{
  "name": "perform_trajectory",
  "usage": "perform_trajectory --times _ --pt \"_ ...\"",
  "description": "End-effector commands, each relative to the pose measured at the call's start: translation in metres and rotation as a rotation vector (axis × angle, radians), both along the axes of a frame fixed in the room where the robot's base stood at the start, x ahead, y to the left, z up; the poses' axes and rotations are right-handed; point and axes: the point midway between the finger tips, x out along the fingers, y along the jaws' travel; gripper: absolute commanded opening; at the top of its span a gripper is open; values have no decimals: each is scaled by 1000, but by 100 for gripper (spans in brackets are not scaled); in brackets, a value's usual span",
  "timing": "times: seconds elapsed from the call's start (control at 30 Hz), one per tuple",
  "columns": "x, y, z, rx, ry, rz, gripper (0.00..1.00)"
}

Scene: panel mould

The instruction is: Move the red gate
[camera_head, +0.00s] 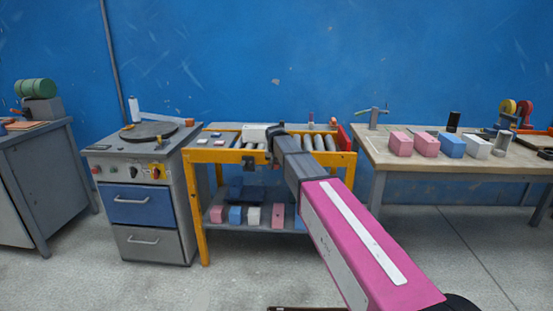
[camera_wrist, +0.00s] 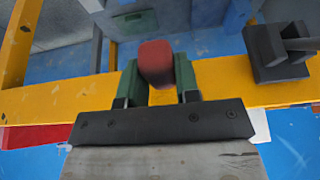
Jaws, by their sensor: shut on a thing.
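In the wrist view, my gripper (camera_wrist: 157,80) has its two green fingers on either side of a rounded red knob (camera_wrist: 155,60) and is shut on it, above the yellow rail (camera_wrist: 225,80). I cannot tell whether this knob belongs to the red gate. In the head view, a red upright piece (camera_head: 343,138) stands at the right end of the roller bench and may be the gate. My arm reaches to the bench there and hides the fingertips and what they hold. A flat red strip (camera_wrist: 32,137) shows at the left in the wrist view.
The yellow-framed bench (camera_head: 200,215) carries metal rollers (camera_head: 319,143) and has coloured blocks on its lower shelf. A dark bracket (camera_wrist: 278,52) is close to my gripper's right. A grey cabinet (camera_head: 140,205) stands left; a worktable (camera_head: 455,160) with several blocks stands right.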

Motion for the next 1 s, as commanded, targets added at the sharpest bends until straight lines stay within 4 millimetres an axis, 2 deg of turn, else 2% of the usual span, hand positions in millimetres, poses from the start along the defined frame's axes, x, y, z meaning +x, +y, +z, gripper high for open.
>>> perform_trajectory --times 0.23,0.27,0.3,0.33,0.67,0.83,1.0 --pt "-1 0 -4 -1 8 0 0" --pt "-1 0 -5 -1 8 0 39" --pt "-1 0 -5 -1 9 0 52" --pt "-1 0 -5 -1 8 0 55" --pt "-2 0 0 0 5 0 55" --pt "-10 0 18 0 3 0 55" --pt "-23 1 47 0 3 0 55"
